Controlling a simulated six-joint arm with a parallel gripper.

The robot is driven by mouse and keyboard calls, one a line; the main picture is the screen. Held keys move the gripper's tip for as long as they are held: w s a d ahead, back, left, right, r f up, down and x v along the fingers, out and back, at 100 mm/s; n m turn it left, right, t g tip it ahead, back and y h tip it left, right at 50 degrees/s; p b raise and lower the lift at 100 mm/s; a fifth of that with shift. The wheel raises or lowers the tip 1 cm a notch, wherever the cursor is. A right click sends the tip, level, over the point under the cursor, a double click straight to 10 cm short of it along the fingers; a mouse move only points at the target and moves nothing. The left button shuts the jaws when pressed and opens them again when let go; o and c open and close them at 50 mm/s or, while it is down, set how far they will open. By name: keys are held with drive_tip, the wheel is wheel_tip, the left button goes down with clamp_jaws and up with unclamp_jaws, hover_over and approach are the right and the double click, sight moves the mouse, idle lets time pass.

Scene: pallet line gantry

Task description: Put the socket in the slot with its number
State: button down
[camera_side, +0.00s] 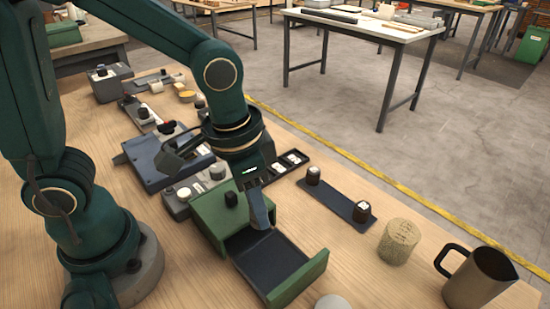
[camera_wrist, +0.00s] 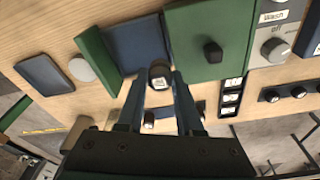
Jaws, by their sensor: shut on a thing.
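My gripper (camera_wrist: 160,84) is shut on a dark socket with a white label (camera_wrist: 158,77); its number is too small to read. In the side view my gripper (camera_side: 262,222) is above the open drawer of a green box, and its fingers hide the socket. A dark strip (camera_side: 338,196) to the right carries a labelled dark socket at each end (camera_side: 312,176) (camera_side: 362,211), with bare room between. A black tray with white labelled compartments (camera_side: 306,153) lies behind my gripper and also shows in the wrist view (camera_wrist: 221,111). Its numbers are unreadable.
The green box (camera_side: 212,211) has its drawer (camera_side: 270,262) pulled out under my gripper. A cork-like cylinder (camera_side: 398,242) and a metal jug (camera_side: 478,280) stand right of it. Grey control boxes with knobs (camera_side: 183,203) and a blue-grey case (camera_side: 165,170) crowd the left.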

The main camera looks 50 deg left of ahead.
drive_tip(key=a+r, duration=0.1)
drive_tip(key=a, duration=0.1)
drive_tip(key=a+r, duration=0.1)
drive_tip(key=a, duration=0.1)
drive_tip(key=a+r, duration=0.2)
drive_tip(key=a, duration=0.1)
drive_tip(key=shift+w+r, duration=0.1)
drive_tip(key=shift+w, duration=0.3)
drive_tip(key=shift+a+r+m, duration=0.2)
drive_tip(key=shift+m, duration=0.2)
drive_tip(key=w+a, duration=0.4)
drive_tip(key=a, duration=1.2)
drive_tip(key=w+d+f, duration=0.2)
drive_tip(key=d, duration=0.1)
drive_tip(key=w+d+f, duration=0.2)
drive_tip(key=d, duration=0.1)
drive_tip(key=w+d+f, duration=0.2)
drive_tip(key=d+f, duration=0.1)
drive_tip(key=shift+w+d, duration=0.2)
drive_tip(key=shift+f, duration=2.05)
drive_tip(key=shift+f, duration=0.15)
